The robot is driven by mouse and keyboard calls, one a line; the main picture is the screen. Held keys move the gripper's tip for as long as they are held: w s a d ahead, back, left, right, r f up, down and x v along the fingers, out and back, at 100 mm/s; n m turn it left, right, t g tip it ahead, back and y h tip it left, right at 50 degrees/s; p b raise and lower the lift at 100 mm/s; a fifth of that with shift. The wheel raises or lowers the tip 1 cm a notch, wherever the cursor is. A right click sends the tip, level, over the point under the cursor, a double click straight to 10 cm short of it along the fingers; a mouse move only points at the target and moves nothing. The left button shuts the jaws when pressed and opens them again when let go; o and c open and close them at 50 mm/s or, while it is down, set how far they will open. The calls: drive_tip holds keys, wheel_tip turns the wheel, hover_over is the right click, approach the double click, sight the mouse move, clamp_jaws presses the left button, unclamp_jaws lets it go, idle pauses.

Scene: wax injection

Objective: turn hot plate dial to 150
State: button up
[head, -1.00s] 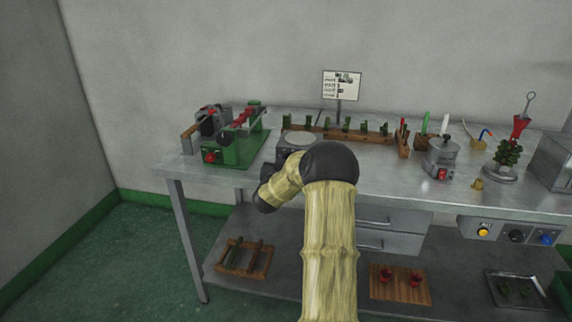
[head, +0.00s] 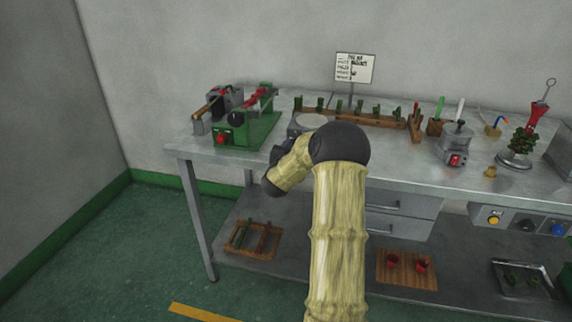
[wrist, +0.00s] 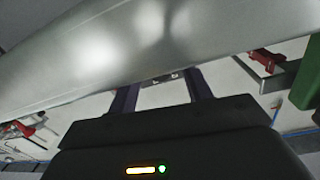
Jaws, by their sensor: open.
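The hot plate (head: 310,122) sits near the bench's front edge, left of the middle, with a pale round top. My arm covers its front in the head view, so its dial is hidden and I cannot read it. My gripper (wrist: 160,80) is open in the wrist view, its two dark fingers apart with nothing seen between them. A broad shiny metal surface crosses the top of that view, close beyond the fingertips; I cannot tell whether they touch it.
The green wax machine (head: 245,125) stands left of the hot plate. A wooden rack (head: 365,118) with green pieces and a sign (head: 355,68) are behind. A grey pot (head: 456,148) stands right. The lower shelf (head: 335,255) holds a wooden rack (head: 255,240) and a board (head: 407,270).

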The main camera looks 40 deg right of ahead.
drive_tip(key=v, duration=1.6)
drive_tip(key=shift+a, duration=0.15)
